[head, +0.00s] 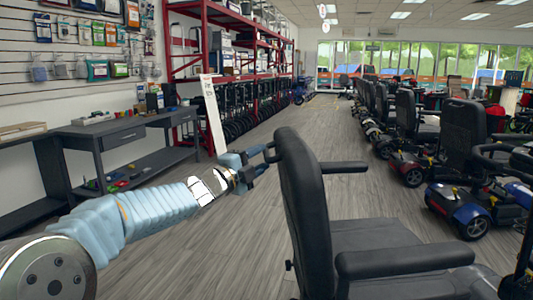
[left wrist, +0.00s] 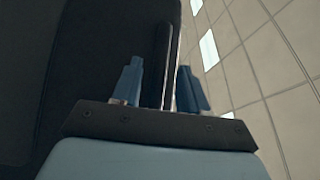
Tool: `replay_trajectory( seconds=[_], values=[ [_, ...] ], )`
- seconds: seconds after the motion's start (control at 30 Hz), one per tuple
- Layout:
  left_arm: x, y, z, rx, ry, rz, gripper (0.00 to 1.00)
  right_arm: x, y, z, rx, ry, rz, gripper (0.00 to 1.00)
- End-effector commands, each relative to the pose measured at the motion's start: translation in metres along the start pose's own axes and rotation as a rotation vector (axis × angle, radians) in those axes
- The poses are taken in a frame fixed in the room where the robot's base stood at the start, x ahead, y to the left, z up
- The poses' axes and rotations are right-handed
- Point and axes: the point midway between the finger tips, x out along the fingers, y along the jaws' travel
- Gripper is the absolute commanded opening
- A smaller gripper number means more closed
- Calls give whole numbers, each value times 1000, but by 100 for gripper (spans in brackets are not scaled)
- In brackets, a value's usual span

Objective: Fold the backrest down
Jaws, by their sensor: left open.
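The black padded backrest (head: 302,190) stands upright on the near scooter's seat (head: 385,245). My left gripper (head: 262,163) is at the left, rear side of the backrest, close to its upper part. Its two blue fingers are apart. In the left wrist view, the open left gripper (left wrist: 160,85) has a narrow dark bar (left wrist: 164,55) between its fingers; I cannot tell which part of the chair it is or whether the fingers touch it. The dark backrest (left wrist: 95,55) fills the view beside it. My right gripper is not in view.
The seat's near armrest (head: 405,261) and far armrest (head: 344,167) reach forward from the backrest. A row of scooters (head: 470,200) stands at the right. A grey workbench (head: 120,135) and red racks (head: 188,80) stand at the left. The aisle floor (head: 240,230) is clear.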

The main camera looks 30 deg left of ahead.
Motion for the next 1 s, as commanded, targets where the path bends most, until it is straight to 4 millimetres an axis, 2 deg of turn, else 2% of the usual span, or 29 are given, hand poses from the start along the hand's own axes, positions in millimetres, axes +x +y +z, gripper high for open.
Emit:
replay_trajectory(
  seconds=[0.1,0.2,0.57,0.83,1.0],
  values=[
    [20,0,0,-2,1,0,43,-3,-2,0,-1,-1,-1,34],
    [29,0,0,-2,1,0,43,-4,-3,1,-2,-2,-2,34],
    [34,0,0,-2,0,0,43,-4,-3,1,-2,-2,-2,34],
    [34,0,0,-2,0,0,2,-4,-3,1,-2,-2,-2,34],
    [34,1,0,-2,0,1,0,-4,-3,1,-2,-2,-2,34]
  ],
)
